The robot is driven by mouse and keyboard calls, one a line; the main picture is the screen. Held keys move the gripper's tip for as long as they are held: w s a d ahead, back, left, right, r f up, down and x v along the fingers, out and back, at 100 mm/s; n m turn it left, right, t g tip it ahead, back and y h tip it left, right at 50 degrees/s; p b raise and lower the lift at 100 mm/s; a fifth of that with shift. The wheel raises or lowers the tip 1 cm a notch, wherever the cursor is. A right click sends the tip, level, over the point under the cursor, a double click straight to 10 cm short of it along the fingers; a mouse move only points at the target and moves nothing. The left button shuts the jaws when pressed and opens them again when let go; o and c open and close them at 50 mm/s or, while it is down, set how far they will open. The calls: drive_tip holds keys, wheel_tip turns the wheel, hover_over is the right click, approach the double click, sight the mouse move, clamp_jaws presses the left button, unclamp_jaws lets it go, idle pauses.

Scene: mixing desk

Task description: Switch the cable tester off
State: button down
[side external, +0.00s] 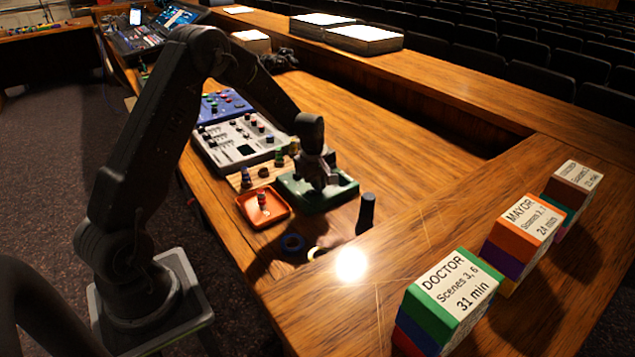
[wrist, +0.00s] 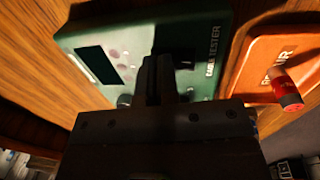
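The cable tester (side external: 343,195) is a green box on the wooden desk, below my gripper. In the wrist view the cable tester (wrist: 200,35) shows its name label, a dark display window and a patch of small round marks. A dark round knob (wrist: 124,101) shows beside my fingers, partly hidden. My gripper (side external: 318,183) points down over the box. In the wrist view my gripper (wrist: 157,65) has its two fingers close together over the tester's face. Whether they touch a switch is hidden, and the switch's position cannot be read.
An orange tray (side external: 280,210) holding a small red-topped part stands left of the tester. A grey mixer (side external: 215,150) and a blue panel (side external: 222,105) lie behind. Labelled blocks (side external: 450,295) stand at right.

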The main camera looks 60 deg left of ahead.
sight(312, 192)
drive_tip(key=shift+s+f, duration=0.15)
drive_tip(key=shift+s, duration=0.1)
drive_tip(key=shift+s+r, duration=0.2)
drive_tip(key=shift+s, duration=0.45)
drive_tip(key=shift+r, duration=0.15)
wheel_tip(312, 192, up, 14)
drive_tip(key=s, duration=0.1)
drive_tip(key=shift+s, duration=0.3)
drive_tip(key=shift+w+d, duration=0.1)
drive_tip(key=shift+w, duration=0.65)
